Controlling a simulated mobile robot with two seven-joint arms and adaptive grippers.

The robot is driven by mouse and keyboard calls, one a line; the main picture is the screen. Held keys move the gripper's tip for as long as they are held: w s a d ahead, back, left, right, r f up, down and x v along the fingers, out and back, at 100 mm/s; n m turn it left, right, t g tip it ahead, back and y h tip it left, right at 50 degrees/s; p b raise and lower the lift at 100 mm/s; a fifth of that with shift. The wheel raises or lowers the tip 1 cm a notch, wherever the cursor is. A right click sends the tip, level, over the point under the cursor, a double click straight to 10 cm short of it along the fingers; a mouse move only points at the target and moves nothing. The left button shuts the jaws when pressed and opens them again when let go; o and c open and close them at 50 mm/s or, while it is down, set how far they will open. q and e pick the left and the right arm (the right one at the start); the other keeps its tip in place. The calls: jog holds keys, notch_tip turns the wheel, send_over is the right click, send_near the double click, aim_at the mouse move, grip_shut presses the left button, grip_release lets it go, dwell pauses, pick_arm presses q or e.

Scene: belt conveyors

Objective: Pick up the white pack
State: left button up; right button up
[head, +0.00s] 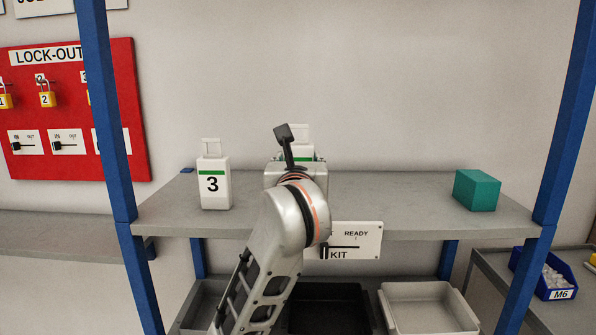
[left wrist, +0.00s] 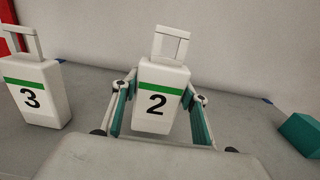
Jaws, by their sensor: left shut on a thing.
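A white pack with a green stripe and the number 2 (left wrist: 160,98) stands upright between the fingers of my left gripper (left wrist: 160,115) in the left wrist view. The gripper is shut on it, one teal-padded finger at each side. In the head view only the top of this pack (head: 301,135) shows above my left wrist, which hides the rest. I cannot tell whether its base touches the shelf. A similar white pack numbered 3 (head: 213,185) stands upright on the shelf to the left; it also shows in the left wrist view (left wrist: 37,95). My right gripper is not in view.
The grey shelf (head: 400,205) has a teal block (head: 477,190) at its right end and blue posts at both sides. Below are a black tray (head: 335,308) and a pale tray (head: 425,305). A READY KIT sign (head: 360,240) hangs at the front edge.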

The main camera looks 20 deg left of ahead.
pick_arm(q)
notch_tip(320, 180, up, 16)
jog(key=shift+f+p, duration=0.1)
jog(key=shift+p, duration=1)
jog(key=shift+r, duration=0.6)
